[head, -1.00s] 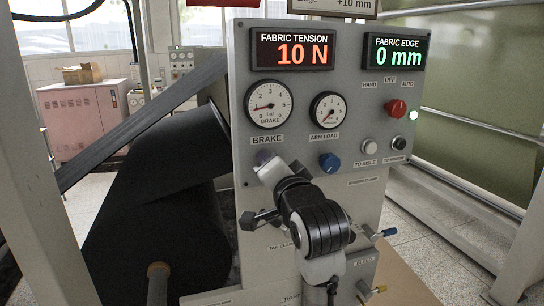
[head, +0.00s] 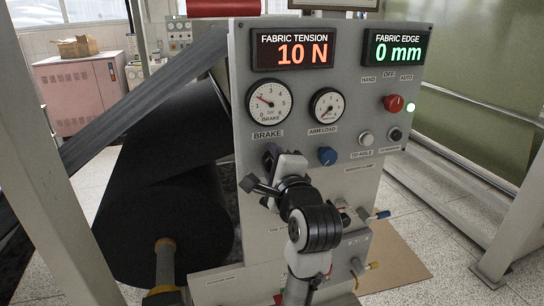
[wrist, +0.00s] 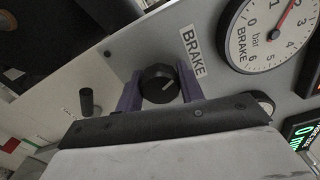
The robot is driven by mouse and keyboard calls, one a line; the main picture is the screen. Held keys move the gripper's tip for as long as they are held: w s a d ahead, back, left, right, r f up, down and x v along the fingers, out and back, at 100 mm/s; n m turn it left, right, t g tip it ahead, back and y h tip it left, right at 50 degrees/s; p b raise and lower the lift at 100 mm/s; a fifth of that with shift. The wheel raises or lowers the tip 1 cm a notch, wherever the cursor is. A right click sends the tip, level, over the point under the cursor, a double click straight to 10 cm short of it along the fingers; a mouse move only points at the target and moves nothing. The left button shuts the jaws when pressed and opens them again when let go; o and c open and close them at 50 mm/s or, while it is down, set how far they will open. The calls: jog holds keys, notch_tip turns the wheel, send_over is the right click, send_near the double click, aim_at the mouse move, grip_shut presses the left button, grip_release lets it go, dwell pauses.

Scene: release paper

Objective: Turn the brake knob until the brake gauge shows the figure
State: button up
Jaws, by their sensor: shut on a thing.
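The brake gauge (head: 268,101) is a round white dial at the upper left of the grey panel (head: 370,205). Its red needle points up and left, at roughly 1.5 to 2 bar; it also shows in the wrist view (wrist: 262,47). The brake knob (wrist: 157,84) is black and round with a pale line on its face. My gripper (wrist: 159,88) is shut on it, one purple finger on each side.
The arm load gauge (head: 326,104) and its blue knob (head: 327,156) are close on the right. A red knob (head: 394,103) is farther right. A dark fabric roll (head: 165,225) stands left of the panel. A black peg (wrist: 87,102) sticks out near my gripper.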

jog(key=shift+m, duration=0.6)
jog(key=o, duration=1)
jog(key=shift+b+v, duration=6.15)
jog(key=shift+v, duration=0.75)
